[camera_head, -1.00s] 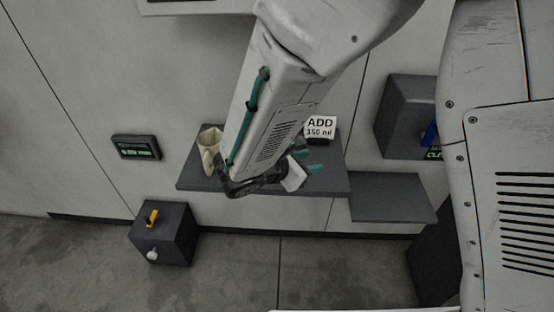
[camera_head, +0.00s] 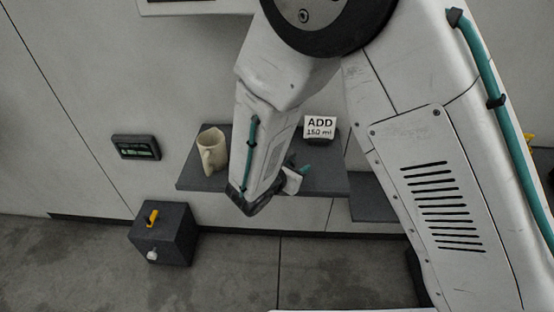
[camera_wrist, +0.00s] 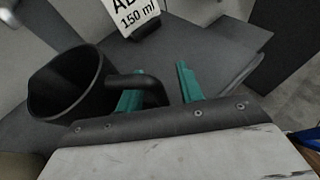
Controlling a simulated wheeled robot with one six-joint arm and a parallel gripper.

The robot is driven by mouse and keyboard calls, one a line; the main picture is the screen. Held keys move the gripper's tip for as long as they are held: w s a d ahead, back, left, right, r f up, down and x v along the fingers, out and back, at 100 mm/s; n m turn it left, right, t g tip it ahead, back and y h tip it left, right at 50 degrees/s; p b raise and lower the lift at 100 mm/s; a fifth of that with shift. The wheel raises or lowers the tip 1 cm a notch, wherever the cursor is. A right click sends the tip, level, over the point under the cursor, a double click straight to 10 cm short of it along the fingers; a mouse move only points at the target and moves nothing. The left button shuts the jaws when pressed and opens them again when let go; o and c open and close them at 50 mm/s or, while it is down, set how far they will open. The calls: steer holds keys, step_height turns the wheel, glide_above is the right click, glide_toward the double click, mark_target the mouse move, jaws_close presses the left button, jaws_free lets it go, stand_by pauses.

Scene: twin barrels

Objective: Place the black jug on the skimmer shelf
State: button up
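The black jug (camera_wrist: 62,88) stands at the left of the wrist view, with its open mouth showing and its handle (camera_wrist: 150,88) toward my gripper. My gripper (camera_wrist: 160,85) has its teal fingers apart. The handle reaches in by the left finger and partly overlaps it; I cannot tell whether they touch. In the head view my gripper (camera_head: 299,172) is low over the grey shelf (camera_head: 325,180), and my arm hides the black jug. No label marks which shelf is the skimmer shelf.
A beige jug (camera_head: 212,151) stands at the shelf's left end. A sign reading ADD 150 ml (camera_head: 320,128) stands at the back. A lower shelf (camera_head: 372,200) at the right is partly behind my arm. A dark box with a yellow lever (camera_head: 163,235) is on the floor.

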jaws_close()
steer(key=shift+r, duration=0.1)
